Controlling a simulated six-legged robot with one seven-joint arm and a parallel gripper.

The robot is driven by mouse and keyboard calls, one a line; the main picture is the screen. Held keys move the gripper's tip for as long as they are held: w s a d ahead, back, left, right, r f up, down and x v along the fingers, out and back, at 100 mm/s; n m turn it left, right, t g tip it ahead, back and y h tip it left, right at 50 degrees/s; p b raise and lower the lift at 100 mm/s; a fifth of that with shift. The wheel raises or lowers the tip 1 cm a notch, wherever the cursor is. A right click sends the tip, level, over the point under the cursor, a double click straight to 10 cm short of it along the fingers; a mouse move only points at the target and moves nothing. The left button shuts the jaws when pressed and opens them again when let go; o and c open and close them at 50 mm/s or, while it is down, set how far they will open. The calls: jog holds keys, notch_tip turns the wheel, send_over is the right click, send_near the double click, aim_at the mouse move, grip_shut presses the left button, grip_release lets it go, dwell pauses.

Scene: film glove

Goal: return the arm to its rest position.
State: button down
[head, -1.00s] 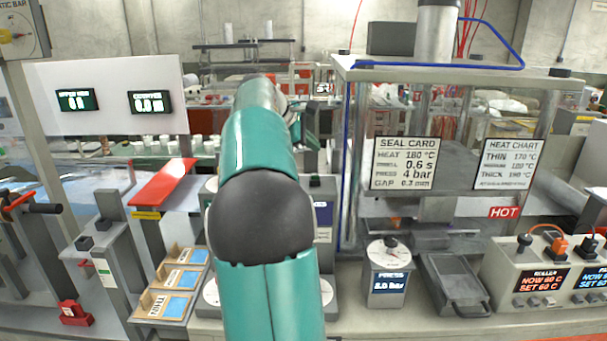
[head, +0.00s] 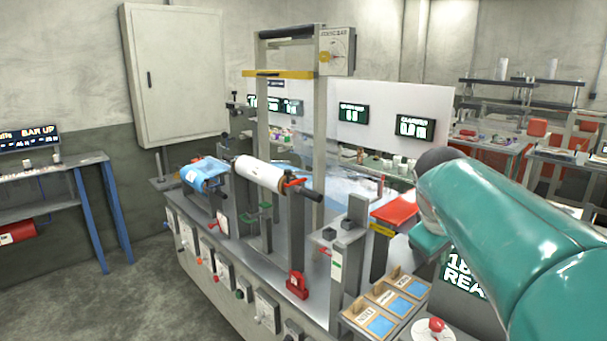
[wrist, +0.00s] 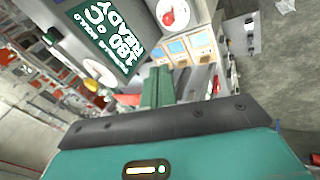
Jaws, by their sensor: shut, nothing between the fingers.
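My teal arm reaches in from the right edge of the head view, bent at a dark joint, with its near link covering part of the bench. My gripper (wrist: 158,88) shows in the wrist view as two green fingers side by side, closed together and empty.
A long machine bench carries a white film roll (head: 260,174), a blue-wrapped roll (head: 203,172) and a red sloped plate (head: 400,211). Wooden trays (head: 381,310) and a dial gauge (head: 432,330) sit near the arm. Open floor (head: 105,300) lies at left, before a blue-legged table (head: 90,225).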

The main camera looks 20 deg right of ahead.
jog(key=s+a+f+m+t+y, duration=0.1)
jog(key=s+a+f, duration=0.4)
jog(key=a, duration=0.6)
jog(key=s+a+f+m+t+y, duration=0.1)
jog(key=s+a+f+y, duration=0.2)
jog(key=a, duration=0.9)
notch_tip(320, 180, down, 3)
jog(key=shift+s+a+f+y, duration=0.1)
jog(key=shift+s+a+y, duration=0.25)
jog(key=shift+s, duration=0.55)
